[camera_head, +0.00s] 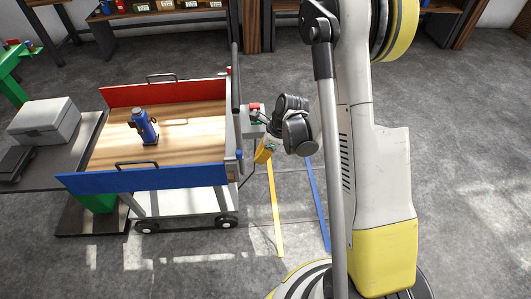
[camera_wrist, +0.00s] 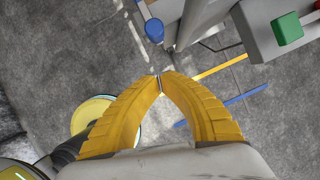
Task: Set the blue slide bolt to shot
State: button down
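A small blue knob (camera_head: 239,154) sits at the near right corner of the cart, and I take it for the blue slide bolt's handle. In the wrist view a blue knob (camera_wrist: 154,29) shows on a pale rod, beyond my fingertips. How far the bolt is slid cannot be told. My gripper (camera_wrist: 160,80) has its yellow fingertips together, with nothing clearly held between them. In the head view my gripper (camera_head: 262,155) is just right of the cart's end, close to the blue knob, apparently not touching it.
The cart has a blue panel (camera_head: 150,178), a red panel (camera_head: 155,91) and a wooden deck (camera_head: 190,135) carrying a blue object (camera_head: 146,128). A control box (camera_head: 247,125) with a green button (camera_wrist: 287,28) is on its right end.

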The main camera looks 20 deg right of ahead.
aim_at(237, 156)
jog(key=w+a, duration=0.1)
jog(key=a, duration=0.2)
jog(key=shift+w+r+b, duration=0.2)
jog(key=shift+w+b, duration=0.1)
jog(key=shift+w, duration=0.1)
jog(key=a, duration=0.2)
jog(key=w+a, duration=0.1)
jog(key=a, duration=0.1)
jog(key=shift+w, duration=0.15)
jog(key=shift+d, duration=0.1)
